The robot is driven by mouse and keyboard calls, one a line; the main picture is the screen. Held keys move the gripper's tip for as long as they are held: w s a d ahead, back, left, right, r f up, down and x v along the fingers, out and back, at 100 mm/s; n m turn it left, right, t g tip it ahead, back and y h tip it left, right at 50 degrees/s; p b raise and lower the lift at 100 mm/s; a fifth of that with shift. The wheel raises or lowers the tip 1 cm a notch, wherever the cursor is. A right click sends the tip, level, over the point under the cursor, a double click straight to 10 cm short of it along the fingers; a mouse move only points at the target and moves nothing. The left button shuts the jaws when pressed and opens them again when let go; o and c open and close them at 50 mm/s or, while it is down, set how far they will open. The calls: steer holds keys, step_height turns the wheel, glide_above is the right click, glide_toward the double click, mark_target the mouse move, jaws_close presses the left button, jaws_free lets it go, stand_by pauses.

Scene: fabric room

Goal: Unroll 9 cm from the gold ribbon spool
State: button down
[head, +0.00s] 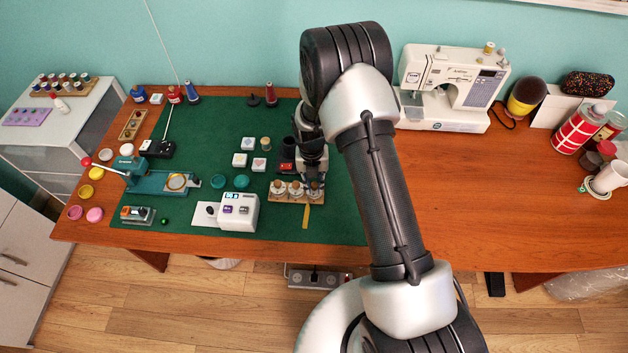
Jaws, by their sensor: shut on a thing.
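A small wooden rack (290,199) with several spools stands near the front right of the green mat. A gold strip of ribbon (306,217) extends from the rack's right end toward the table's front edge. The gold ribbon spool itself is mostly hidden by my gripper or hard to tell from its neighbours. My gripper (315,184) points down at the right end of the rack, shut on what looks like the gold ribbon. The exact grip is too small to see.
A white device (239,211) stands left of the rack. A sewing machine (453,88) stands at the back right. The wooden tabletop (500,190) right of my arm is largely clear.

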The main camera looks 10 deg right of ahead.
mark_target(313, 185)
steer(key=shift+n, duration=0.5)
steer(key=c, duration=1.4)
jaws_free()
steer(key=shift+c, duration=0.2)
steer(key=shift+r, duration=0.1)
step_height(313, 185, up, 12)
steer(key=shift+a, duration=0.2)
